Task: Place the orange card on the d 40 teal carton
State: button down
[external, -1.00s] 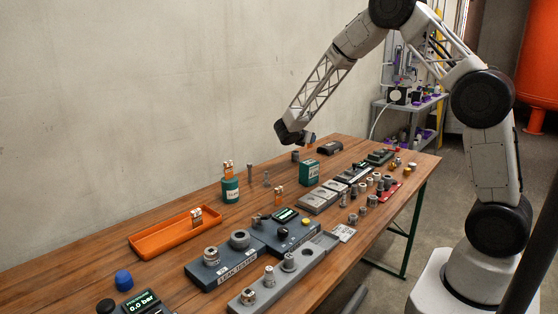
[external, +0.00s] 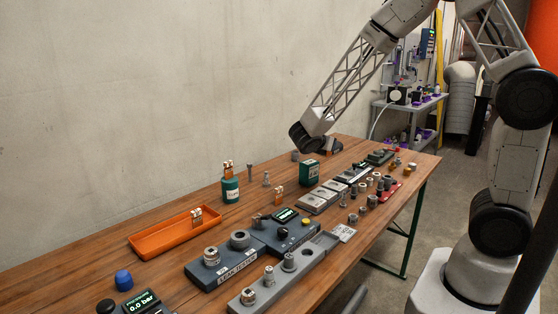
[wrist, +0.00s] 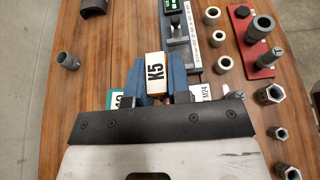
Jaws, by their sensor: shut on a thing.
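My gripper (wrist: 157,85) has blue fingers and is shut on a card marked K5 (wrist: 155,69), white-faced with orange at its edge. In the external view my gripper (external: 326,150) is near the far end of the table, with a bit of orange showing beside it. The teal carton (external: 309,172) stands on the table, nearer the camera than my gripper. In the wrist view only a corner of teal with "40" (wrist: 116,99) shows left of the fingers, the rest hidden by my gripper. The card appears apart from the carton.
A teal canister (external: 230,191) bears another orange card. Grey fixtures and several metal fittings (wrist: 274,95) crowd the right side. A grey cylinder (wrist: 68,60) stands left.

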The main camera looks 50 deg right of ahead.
jog(key=s+a, duration=0.2)
jog(key=s, duration=0.5)
jog(key=shift+a+r, duration=0.3)
jog(key=shift+r, duration=0.05)
send_over(309, 162)
jog(key=shift+d+f, duration=0.15)
jog(key=shift+f, duration=0.6)
jog(key=shift+f, duration=0.1)
jog(key=shift+f, duration=1.65)
jog(key=shift+f, duration=0.1)
jog(key=c, duration=1.1)
grip_release()
jog(key=shift+o, duration=0.2)
